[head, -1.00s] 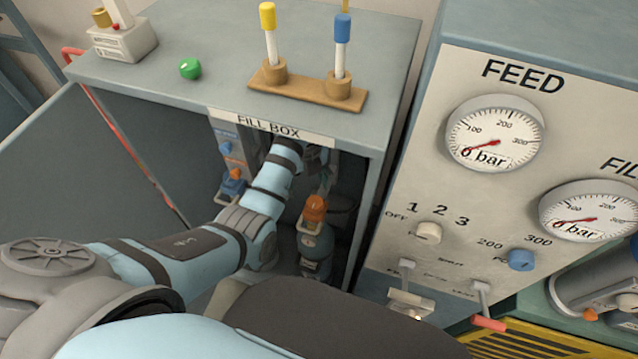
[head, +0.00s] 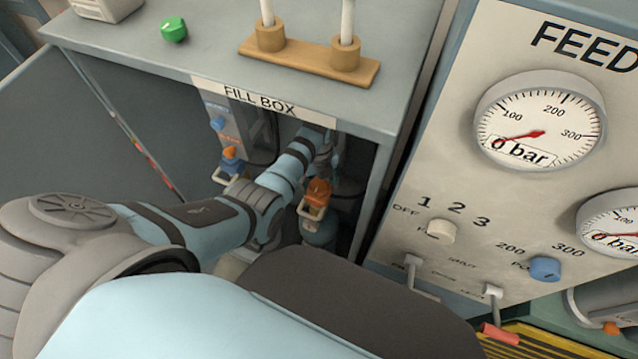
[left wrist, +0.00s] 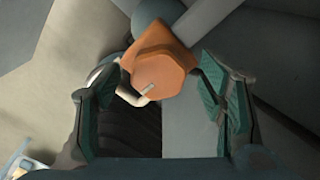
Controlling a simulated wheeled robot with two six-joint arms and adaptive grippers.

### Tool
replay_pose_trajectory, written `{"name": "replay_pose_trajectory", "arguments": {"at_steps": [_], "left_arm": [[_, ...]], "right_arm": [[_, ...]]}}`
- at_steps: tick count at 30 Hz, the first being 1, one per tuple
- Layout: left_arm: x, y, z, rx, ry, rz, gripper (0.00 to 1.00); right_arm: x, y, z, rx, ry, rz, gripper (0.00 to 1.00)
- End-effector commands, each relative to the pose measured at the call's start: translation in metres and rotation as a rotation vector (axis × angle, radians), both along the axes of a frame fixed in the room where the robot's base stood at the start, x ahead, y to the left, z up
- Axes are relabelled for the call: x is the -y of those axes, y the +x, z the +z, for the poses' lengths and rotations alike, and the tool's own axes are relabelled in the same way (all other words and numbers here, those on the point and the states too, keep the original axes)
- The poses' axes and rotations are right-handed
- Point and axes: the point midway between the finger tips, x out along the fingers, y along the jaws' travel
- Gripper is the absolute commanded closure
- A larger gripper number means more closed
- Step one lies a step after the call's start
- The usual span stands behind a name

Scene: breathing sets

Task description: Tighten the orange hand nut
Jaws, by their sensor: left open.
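The orange hand nut (head: 317,191) sits on top of a grey-blue cylinder (head: 319,229) inside the fill box. In the left wrist view my left gripper (left wrist: 150,88) is open, with one finger on each side of the nut. Contact with the nut cannot be told. My right gripper is out of view.
A second orange knob (head: 229,153) is at the left inside the box. The box's open door (head: 85,130) stands at the left. The feed panel (head: 480,200) rises at the right with gauges and knobs. The box top overhangs the opening.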

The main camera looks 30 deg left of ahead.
Motion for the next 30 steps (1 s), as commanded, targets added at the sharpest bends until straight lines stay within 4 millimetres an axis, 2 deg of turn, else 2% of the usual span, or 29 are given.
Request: {"name": "replay_pose_trajectory", "arguments": {"at_steps": [7, 16, 23, 30], "left_arm": [[0.0005, 0.0006, 0.0003, 0.001, 0.0, -0.001, 0.36], [0.0005, 0.0005, 0.0005, 0.001, 0.0, -0.001, 0.84], [0.0005, 0.0007, 0.0008, 0.001, 0.0, 0.012, 0.85], [0.0002, 0.0006, 0.002, 0.001, 0.001, 0.097, 0.85]], "right_arm": [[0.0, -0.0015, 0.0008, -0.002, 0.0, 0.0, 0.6], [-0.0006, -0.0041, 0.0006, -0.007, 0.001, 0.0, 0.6], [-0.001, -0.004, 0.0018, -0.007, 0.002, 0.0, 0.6], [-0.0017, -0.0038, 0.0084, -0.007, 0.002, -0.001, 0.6]]}}
